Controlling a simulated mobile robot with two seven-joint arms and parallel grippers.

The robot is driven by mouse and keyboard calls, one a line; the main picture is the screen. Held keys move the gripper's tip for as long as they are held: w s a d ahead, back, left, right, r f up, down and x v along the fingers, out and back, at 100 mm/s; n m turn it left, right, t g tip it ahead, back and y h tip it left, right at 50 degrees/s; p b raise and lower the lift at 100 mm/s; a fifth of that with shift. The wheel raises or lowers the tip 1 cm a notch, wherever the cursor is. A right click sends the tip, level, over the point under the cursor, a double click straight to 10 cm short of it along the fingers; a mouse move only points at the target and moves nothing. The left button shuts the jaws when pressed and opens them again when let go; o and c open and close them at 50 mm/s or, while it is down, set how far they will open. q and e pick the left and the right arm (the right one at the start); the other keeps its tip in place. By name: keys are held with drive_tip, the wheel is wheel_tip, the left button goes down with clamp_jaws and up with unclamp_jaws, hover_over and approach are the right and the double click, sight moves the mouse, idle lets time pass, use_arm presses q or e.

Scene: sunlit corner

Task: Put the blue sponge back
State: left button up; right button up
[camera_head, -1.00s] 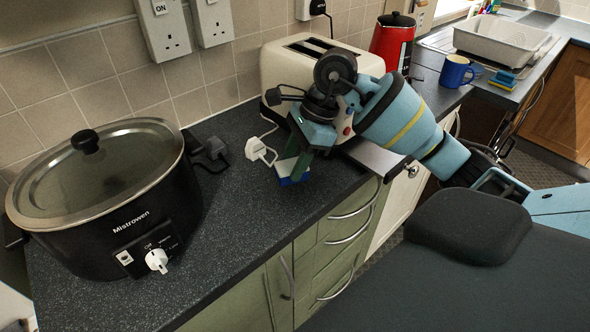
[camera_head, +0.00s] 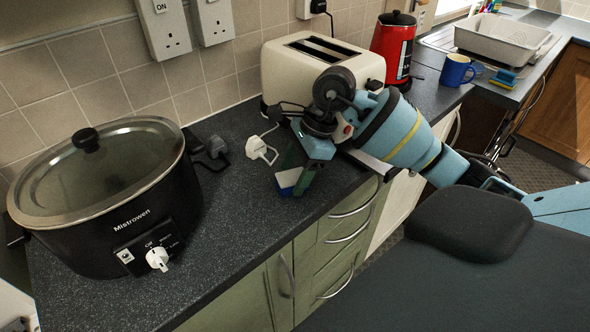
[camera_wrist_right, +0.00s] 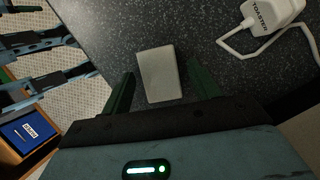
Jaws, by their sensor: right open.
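The blue sponge (camera_head: 287,182) is a small block with a pale top and a blue side, near the counter's front edge. In the right wrist view its pale grey face (camera_wrist_right: 159,74) lies between the fingers, with a gap on each side. My right gripper (camera_head: 297,170) is open, its dark green fingers around the sponge. The wrist view also shows both fingers of the right gripper (camera_wrist_right: 160,92). Part of the sponge is hidden by a finger in the head view. My left gripper is not in view.
A cream toaster (camera_head: 310,68) stands behind my right gripper. A white plug (camera_head: 261,149) lies left of it. A black slow cooker (camera_head: 110,215) fills the left counter. A red kettle (camera_head: 394,45), blue mug (camera_head: 455,72), another sponge (camera_head: 504,78) and white dish rack (camera_head: 500,38) are farther right.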

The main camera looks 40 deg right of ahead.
drive_tip(key=shift+r, duration=0.1)
drive_tip(key=v, duration=1.2)
drive_tip(key=shift+r, duration=0.1)
